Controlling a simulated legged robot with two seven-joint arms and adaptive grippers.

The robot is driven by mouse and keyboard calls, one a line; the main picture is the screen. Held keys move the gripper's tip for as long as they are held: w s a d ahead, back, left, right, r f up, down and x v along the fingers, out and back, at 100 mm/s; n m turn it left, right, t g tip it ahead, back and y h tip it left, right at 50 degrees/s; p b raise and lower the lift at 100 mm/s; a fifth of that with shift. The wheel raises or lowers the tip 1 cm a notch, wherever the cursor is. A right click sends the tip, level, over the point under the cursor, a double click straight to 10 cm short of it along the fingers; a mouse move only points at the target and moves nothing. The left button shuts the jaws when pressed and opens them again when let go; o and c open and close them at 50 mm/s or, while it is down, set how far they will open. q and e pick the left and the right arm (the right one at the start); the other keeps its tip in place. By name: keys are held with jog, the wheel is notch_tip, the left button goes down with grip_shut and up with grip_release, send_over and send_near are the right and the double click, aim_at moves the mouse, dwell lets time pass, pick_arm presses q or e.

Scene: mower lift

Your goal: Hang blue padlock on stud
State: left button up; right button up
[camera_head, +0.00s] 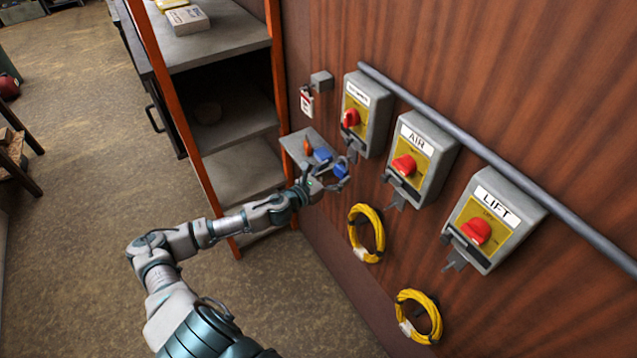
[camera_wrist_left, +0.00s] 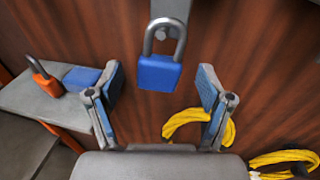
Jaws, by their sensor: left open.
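The blue padlock (camera_wrist_left: 159,72) is upright with its shackle looped around a small stud (camera_wrist_left: 161,34) on a grey plate (camera_wrist_left: 171,9) in the left wrist view. In the head view the blue padlock (camera_head: 341,170) shows small, partly covered by my gripper. My left gripper (camera_head: 347,172) is open in front of the wall, below the leftmost switch box. In the left wrist view its blue-padded fingers (camera_wrist_left: 160,92) stand to either side of the padlock, with gaps between. My right gripper is in neither view.
A small grey shelf (camera_head: 297,140) holds an orange padlock (camera_head: 306,146) and another blue object (camera_head: 322,154). Switch boxes labelled AIR (camera_head: 421,155) and LIFT (camera_head: 492,219) are to the right. Yellow cable coils (camera_head: 378,232) hang below. An orange-framed rack (camera_head: 281,75) stands to the left.

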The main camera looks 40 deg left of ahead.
pick_arm(q)
jog(key=v, duration=0.8)
